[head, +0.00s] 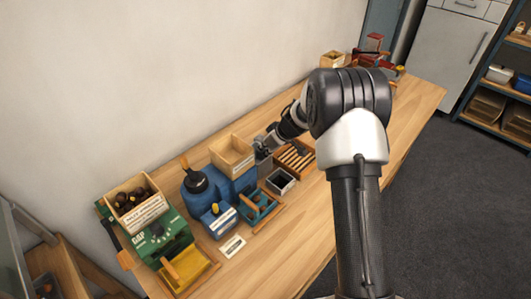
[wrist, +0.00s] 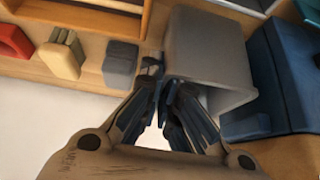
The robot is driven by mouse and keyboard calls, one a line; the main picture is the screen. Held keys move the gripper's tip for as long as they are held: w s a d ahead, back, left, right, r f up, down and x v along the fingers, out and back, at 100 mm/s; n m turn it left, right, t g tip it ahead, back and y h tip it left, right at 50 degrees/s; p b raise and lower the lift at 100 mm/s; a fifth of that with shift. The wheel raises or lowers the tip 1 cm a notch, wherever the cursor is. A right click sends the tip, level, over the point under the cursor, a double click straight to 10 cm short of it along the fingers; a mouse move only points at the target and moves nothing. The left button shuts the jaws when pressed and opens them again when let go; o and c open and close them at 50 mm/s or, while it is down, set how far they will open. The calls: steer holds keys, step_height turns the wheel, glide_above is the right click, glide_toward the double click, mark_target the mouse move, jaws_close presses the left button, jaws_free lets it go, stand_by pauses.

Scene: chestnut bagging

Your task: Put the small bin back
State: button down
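The small grey bin (head: 281,181) stands on the bench in the head view, between the blue machine and a slatted wooden tray. Its inside looks dark. In the wrist view a grey bin (wrist: 210,45) fills the upper middle, close up. My gripper (head: 264,151) is low over the bench, just behind the bin. In the wrist view the fingertips of my gripper (wrist: 164,88) are close together at the bin's lower left edge and overlap it. Whether the bin's wall is between them is hidden.
The blue machine (head: 205,190) with a wooden box (head: 232,155) stands left of the bin, a blue-edged tray (head: 263,210) in front. The slatted tray (head: 295,158) is close on the right. A green machine (head: 160,235) stands farther left.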

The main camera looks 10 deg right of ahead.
steer(key=c, duration=1.8)
jaws_free()
